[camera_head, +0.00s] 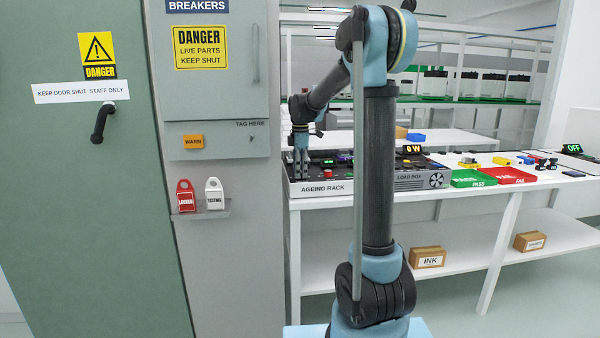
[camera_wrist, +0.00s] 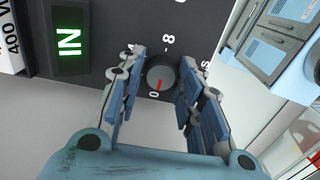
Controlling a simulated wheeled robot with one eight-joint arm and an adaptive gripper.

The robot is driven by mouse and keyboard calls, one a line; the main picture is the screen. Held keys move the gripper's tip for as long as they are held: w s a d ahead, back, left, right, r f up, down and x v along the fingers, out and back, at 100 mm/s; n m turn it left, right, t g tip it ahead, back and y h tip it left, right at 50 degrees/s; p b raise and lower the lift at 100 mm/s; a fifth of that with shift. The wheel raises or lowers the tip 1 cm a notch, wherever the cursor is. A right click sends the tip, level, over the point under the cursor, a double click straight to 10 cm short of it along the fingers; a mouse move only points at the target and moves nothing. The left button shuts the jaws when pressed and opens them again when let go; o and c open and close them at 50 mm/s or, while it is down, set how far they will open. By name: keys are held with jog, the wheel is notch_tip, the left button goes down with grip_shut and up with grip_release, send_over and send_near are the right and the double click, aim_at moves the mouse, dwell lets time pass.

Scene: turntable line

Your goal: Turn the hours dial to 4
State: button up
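The hours dial (camera_wrist: 160,75) is a round dark knob on a dark panel in the wrist view. Its red pointer mark is at the "0" side; an "8" stands on the opposite side, and other lettering is partly covered. My gripper (camera_wrist: 161,58) has one finger on each side of the knob, with gaps showing, so it is open around or just above it; the depth is hard to tell. In the head view my gripper (camera_head: 300,166) points down over the left end of the ageing rack (camera_head: 330,188); the dial cannot be made out there.
A grey cabinet (camera_head: 232,240) stands close left of the rack. The load box (camera_head: 410,181), green pass tray (camera_head: 472,178) and red fail tray (camera_head: 508,175) lie to the right along the white bench.

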jog(key=c, duration=0.4)
jog(key=shift+m, duration=0.3)
jog(key=m, duration=1)
jog(key=shift+w+m, duration=0.1)
jog(key=shift+m, duration=0.3)
jog(key=m, duration=1.2)
jog(key=shift+m, duration=0.3)
